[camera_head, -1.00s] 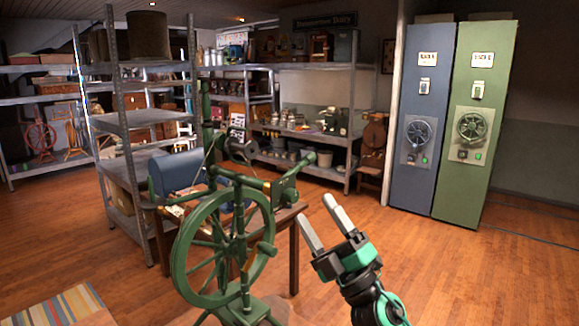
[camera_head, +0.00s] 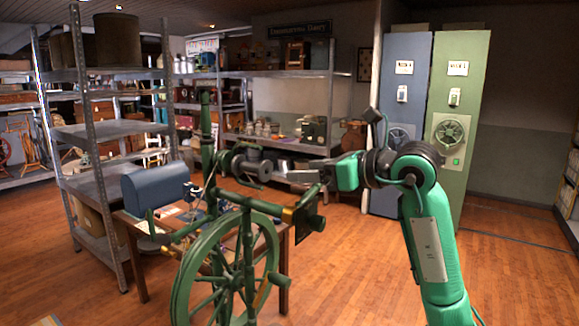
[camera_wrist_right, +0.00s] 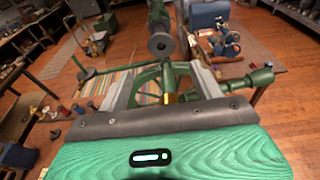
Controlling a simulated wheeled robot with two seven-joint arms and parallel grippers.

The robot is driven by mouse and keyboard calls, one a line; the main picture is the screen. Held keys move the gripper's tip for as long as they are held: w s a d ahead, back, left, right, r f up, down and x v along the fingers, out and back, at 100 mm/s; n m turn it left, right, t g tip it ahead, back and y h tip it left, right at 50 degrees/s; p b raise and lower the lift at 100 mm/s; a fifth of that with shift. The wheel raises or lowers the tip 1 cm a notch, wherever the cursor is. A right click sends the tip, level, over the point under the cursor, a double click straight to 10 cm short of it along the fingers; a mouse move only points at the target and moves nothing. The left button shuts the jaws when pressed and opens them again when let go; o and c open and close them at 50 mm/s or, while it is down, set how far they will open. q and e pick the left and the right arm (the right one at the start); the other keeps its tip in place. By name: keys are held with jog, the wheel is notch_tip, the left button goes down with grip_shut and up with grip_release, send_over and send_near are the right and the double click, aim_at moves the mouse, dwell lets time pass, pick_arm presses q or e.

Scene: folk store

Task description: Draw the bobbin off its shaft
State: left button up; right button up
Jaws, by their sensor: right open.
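A green spinning wheel (camera_head: 228,270) stands in front of me. Its dark grey bobbin (camera_head: 252,166) sits at the top beside the green upright, on its shaft. My right gripper (camera_head: 286,172) is just right of the bobbin, pointing left at it, with a small gap apparent. In the right wrist view the bobbin's round end flange (camera_wrist_right: 161,44) faces the camera, beyond and between the two spread fingers (camera_wrist_right: 158,82). The fingers hold nothing. The shaft is mostly hidden behind the flange. My left gripper is out of view.
A wooden table (camera_head: 135,232) with a blue domed case (camera_head: 155,186) stands behind the wheel. Metal shelves (camera_head: 110,133) are at the left and back. A blue cabinet and a green cabinet (camera_head: 455,125) stand at the back right. The floor at right is clear.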

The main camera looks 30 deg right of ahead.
aim_at(268, 170)
jog(key=p+x, duration=0.1)
jog(key=x, duration=0.1)
jog(key=shift+w+r, duration=0.1)
jog(key=shift+w, duration=0.2)
jog(key=p+x, duration=0.1)
jog(key=x, duration=0.5)
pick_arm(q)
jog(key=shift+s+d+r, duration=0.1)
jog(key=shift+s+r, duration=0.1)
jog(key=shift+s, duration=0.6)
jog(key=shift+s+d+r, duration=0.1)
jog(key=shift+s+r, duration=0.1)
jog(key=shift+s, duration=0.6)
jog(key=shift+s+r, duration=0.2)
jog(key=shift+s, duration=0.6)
pick_arm(e)
jog(key=shift+w+a+f, duration=0.2)
jog(key=shift+w+a, duration=0.1)
jog(key=shift+w, duration=0.35)
jog(key=c, duration=0.8)
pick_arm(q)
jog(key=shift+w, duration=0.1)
